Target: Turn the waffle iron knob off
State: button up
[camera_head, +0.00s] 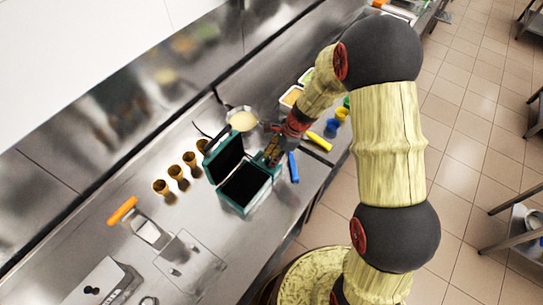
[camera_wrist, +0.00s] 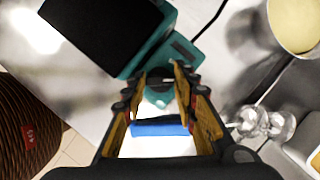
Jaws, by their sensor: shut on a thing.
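The waffle iron (camera_head: 247,208) is a teal box with dark plates, standing open on the steel counter with its lid tilted up. It also shows in the wrist view (camera_wrist: 150,58), at the top left. My gripper (camera_head: 270,157) is at the iron's right side. In the wrist view my gripper (camera_wrist: 161,76) has its orange-and-black fingers at the teal edge, closed on a small teal piece (camera_wrist: 157,96) that appears to be the knob. The fingers partly hide the knob, and its turn angle cannot be read. In the head view my arm hides it.
A blue-handled tool (camera_head: 293,167) lies right of the iron, near the counter's front edge. Several brown cones (camera_head: 176,172) stand to the left. A bowl of batter (camera_head: 242,120) is behind. An orange-handled scraper (camera_head: 123,210) lies at the left.

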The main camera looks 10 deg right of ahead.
jog(key=n+g, duration=0.1)
jog(key=n, duration=0.1)
jog(key=n+g+p, duration=0.1)
jog(key=n, duration=0.2)
jog(key=shift+w+n, duration=0.2)
jog(key=shift+n, duration=0.1)
jog(key=shift+w+a+n+g+h, duration=0.1)
jog(key=shift+n+g+h, duration=0.25)
jog(key=shift+n, duration=0.65)
jog(key=shift+n+g+h, duration=0.35)
jog(key=shift+n, duration=0.65)
jog(key=o, duration=1.2)
jog(key=shift+c, duration=0.2)
jog(key=v, duration=1.2)
jog(key=shift+n, duration=0.3)
